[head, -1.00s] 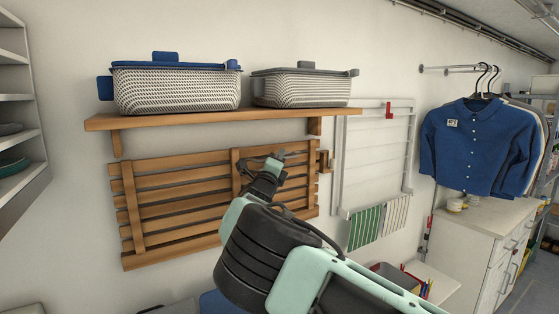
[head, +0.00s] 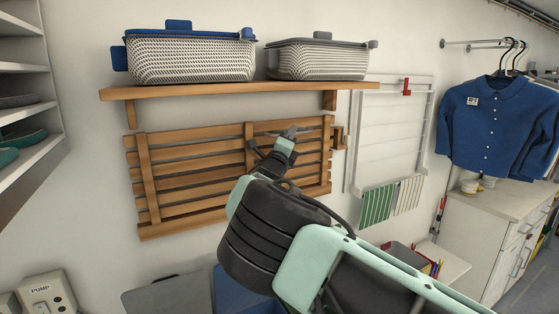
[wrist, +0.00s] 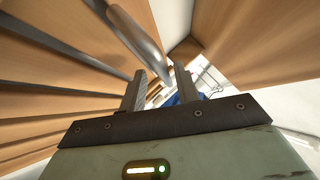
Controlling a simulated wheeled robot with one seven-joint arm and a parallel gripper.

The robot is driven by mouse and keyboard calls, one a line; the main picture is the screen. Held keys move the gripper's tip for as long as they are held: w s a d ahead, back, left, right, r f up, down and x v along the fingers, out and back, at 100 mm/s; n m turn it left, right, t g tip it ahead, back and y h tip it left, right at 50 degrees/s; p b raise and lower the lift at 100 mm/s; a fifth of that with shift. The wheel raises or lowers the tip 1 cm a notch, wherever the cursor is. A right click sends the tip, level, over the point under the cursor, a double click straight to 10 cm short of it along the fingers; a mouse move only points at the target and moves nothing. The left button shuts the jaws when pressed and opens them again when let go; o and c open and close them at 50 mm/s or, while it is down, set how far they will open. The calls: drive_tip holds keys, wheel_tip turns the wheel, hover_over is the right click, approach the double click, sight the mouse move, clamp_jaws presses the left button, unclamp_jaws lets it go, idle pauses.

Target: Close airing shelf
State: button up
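The airing shelf (head: 192,179) is a slatted wooden panel. It hangs down close to the wall under a solid wooden shelf; I cannot tell whether it lies fully flat. A wooden block (head: 340,137) sits on the wall at its upper right edge. My gripper (head: 288,134) is in front of the panel's upper right part. In the wrist view my gripper (wrist: 160,72) has its two fingers apart, with wooden slats (wrist: 50,65) to the left. A grey metal bar (wrist: 138,38) runs down near the fingertips; I cannot tell whether it touches them.
Two lidded baskets, one blue-lidded (head: 190,58) and one grey (head: 318,60), stand on the solid wooden shelf (head: 230,90) above. A white wall rack (head: 392,140) with striped cloths hangs to the right. A blue shirt (head: 497,127) hangs beyond it, over a white cabinet (head: 500,215).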

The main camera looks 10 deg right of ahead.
drive_tip(key=b+v, duration=0.5)
drive_tip(key=v, duration=1)
drive_tip(key=shift+s+b, duration=0.35)
drive_tip(key=shift+r, duration=0.15)
drive_tip(key=s+d+f+m+g+b, duration=0.1)
drive_tip(key=s+d+f+m+g, duration=0.45)
drive_tip(key=d+f+m, duration=0.2)
drive_tip(key=s+d+f+m+g, duration=0.4)
drive_tip(key=d+f+m+g, duration=0.3)
drive_tip(key=f, duration=0.2)
drive_tip(key=s+a+f+m+g+y, duration=0.1)
drive_tip(key=s+f+m+g+y, duration=0.35)
drive_tip(key=s, duration=0.45)
drive_tip(key=s+a+r+m+g+y+b, duration=0.1)
drive_tip(key=s+a+m+y, duration=0.3)
drive_tip(key=s+m, duration=0.4)
drive_tip(key=s+a+r+m+g+y+b, duration=0.1)
drive_tip(key=s+a+m+y, duration=0.3)
drive_tip(key=s, duration=1.4)
drive_tip(key=a+r+m, duration=0.1)
drive_tip(key=a+m, duration=0.1)
drive_tip(key=m, duration=0.2)
drive_tip(key=shift+s, duration=0.25)
